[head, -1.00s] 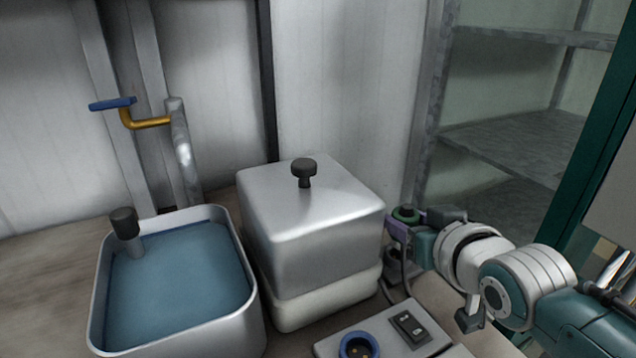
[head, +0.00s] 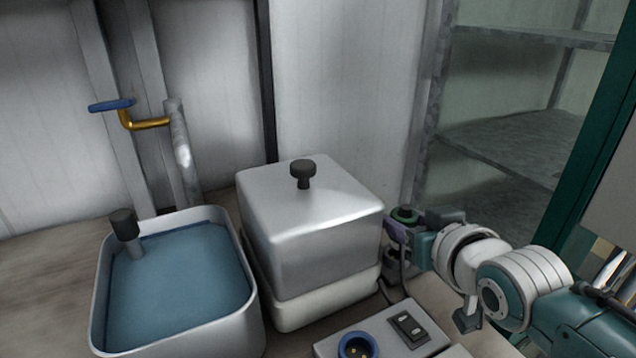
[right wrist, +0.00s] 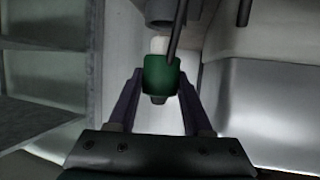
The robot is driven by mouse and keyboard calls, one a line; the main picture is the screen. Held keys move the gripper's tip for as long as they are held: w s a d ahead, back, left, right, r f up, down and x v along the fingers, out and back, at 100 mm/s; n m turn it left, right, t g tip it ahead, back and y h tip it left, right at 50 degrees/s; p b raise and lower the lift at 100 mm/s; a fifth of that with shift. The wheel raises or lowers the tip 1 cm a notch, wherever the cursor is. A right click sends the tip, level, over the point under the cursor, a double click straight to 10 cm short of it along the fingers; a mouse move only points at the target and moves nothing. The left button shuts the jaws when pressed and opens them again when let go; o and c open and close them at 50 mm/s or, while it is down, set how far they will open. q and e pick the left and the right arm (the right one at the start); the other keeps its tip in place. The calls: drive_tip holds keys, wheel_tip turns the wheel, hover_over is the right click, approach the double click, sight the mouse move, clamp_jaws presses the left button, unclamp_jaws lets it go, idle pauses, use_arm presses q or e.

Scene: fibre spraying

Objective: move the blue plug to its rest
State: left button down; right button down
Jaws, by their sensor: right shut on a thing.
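My right gripper (head: 398,228) is beside the right side of the lidded metal box. It is shut on a green plug-like piece (head: 405,214). In the right wrist view the purple fingers of the gripper (right wrist: 161,76) close on both sides of this green piece (right wrist: 161,88), which has a pale end pointing away from the gripper. A dark cable passes close to it. I see no blue plug; a blue-rimmed socket (head: 359,336) sits on a light panel at the bottom edge. The rest cannot be made out. My left gripper is not in view.
The lidded metal box (head: 310,225) with a black knob stands mid-counter. A basin of blue water (head: 253,310) is left of it. A dark switch block (head: 409,329) is on the panel. Metal shelves (head: 520,145) stand behind the right arm; a blue-handled tap (head: 112,105) is at the wall.

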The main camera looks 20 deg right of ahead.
use_arm(q)
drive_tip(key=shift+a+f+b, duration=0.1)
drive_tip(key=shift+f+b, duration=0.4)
drive_tip(key=shift+b, duration=0.05)
use_arm(e)
drive_tip(key=shift+f, duration=0.6)
use_arm(q)
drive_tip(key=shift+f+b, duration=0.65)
drive_tip(key=shift+b, duration=0.05)
use_arm(e)
drive_tip(key=shift+f, duration=0.85)
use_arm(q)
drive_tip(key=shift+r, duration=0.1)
use_arm(e)
drive_tip(key=shift+r, duration=0.1)
